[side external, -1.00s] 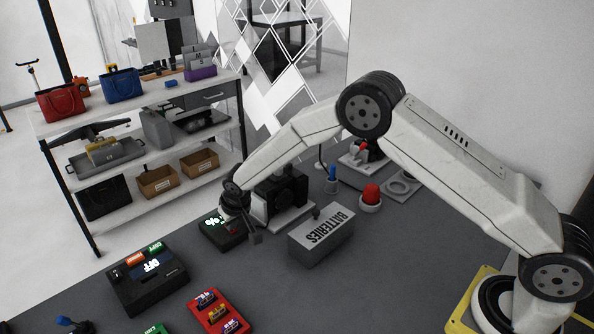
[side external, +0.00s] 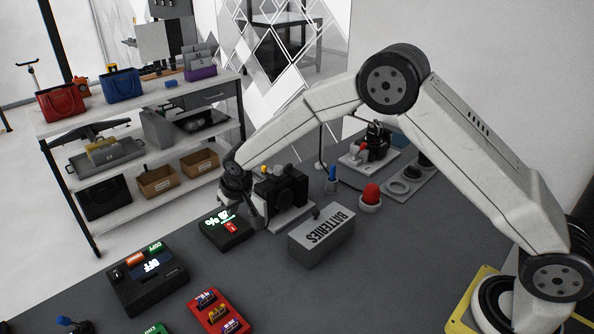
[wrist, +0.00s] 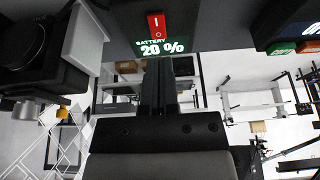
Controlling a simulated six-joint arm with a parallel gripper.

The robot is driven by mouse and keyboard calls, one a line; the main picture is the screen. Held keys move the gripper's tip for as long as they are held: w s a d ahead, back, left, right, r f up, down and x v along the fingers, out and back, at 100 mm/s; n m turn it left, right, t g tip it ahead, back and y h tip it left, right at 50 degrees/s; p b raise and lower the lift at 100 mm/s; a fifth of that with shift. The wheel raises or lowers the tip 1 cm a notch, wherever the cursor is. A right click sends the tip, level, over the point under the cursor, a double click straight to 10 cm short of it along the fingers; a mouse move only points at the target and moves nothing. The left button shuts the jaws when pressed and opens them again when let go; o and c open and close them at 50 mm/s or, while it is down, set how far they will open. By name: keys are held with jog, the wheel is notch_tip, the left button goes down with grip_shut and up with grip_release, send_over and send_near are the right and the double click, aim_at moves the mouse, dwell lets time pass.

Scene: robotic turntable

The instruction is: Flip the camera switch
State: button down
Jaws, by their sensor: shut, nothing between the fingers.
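The black camera (side external: 283,187) stands on a light grey base; its side also shows at the left of the wrist view (wrist: 28,45). Beside it is a dark box with a lit display (side external: 217,219), reading "BATTERY 20 %" in the wrist view (wrist: 160,48). A red switch (side external: 229,227) marked "I" is on this box, and shows clearly in the wrist view (wrist: 155,24).
A grey batteries box (side external: 322,238) stands to the right of the camera. A red button (side external: 371,194) is behind it. A black control box (side external: 147,279) and a red tray (side external: 219,313) are at the front left. Dark table is clear between them.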

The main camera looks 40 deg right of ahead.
jog(key=v, duration=0.8)
jog(key=shift+r, duration=0.1)
jog(key=shift+w+d+r, duration=0.2)
jog(key=shift+w+r, duration=0.05)
jog(key=shift+w, duration=0.45)
jog(key=shift+f, duration=0.1)
send_near(229, 224)
jog(key=x, duration=0.5)
jog(key=shift+w, duration=0.25)
jog(key=shift+x, duration=1.05)
jog(key=shift+s, duration=0.15)
